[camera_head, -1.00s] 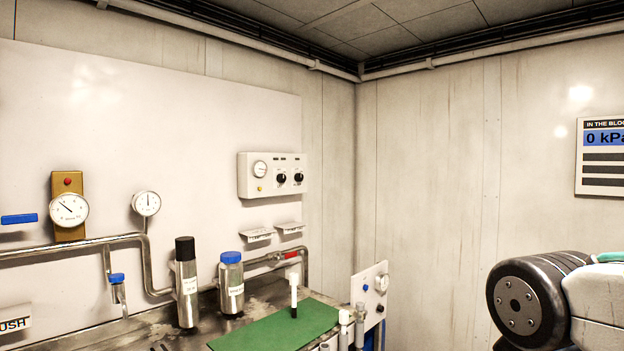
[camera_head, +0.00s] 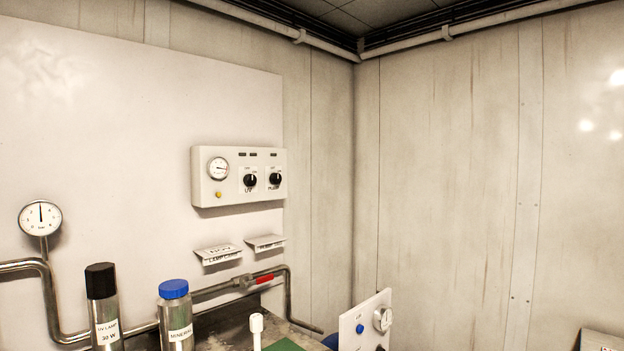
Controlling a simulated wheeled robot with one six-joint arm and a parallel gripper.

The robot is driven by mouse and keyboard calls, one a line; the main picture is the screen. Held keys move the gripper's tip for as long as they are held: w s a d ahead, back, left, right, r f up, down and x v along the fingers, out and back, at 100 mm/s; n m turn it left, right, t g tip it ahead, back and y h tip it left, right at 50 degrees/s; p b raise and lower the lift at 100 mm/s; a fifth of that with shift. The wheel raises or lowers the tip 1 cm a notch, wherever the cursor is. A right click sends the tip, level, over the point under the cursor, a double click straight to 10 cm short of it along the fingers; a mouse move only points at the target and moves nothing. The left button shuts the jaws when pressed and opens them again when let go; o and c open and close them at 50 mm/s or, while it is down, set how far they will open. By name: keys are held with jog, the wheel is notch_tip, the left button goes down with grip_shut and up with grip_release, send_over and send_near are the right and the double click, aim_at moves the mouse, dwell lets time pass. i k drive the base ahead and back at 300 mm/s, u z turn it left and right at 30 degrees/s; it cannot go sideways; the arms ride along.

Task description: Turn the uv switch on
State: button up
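A white control box (camera_head: 238,177) is fixed to the wall panel left of the room's corner. It bears a round gauge (camera_head: 218,168), a yellow button (camera_head: 219,194) and two black rotary knobs. The left knob, the UV switch (camera_head: 250,180), has "UV" lettered beneath it. The right knob (camera_head: 275,179) has a label too small to read surely. The exact pointer position of the UV switch is hard to tell. The small indicators along the top of the box look dark. My gripper is not in view.
A black-capped steel cylinder marked UV lamp (camera_head: 103,308) and a blue-capped bottle (camera_head: 175,317) stand below left. A pipe with a red-handled valve (camera_head: 263,279) runs under two tilted label plates. A white panel (camera_head: 365,323) stands at lower right. The space before the box looks clear.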

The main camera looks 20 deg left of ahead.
aim_at(251, 181)
jog(key=z, duration=0.05)
jog(key=i, duration=0.65)
jog(key=u, duration=0.95)
jog(key=i, duration=0.6)
jog(key=u, duration=0.65)
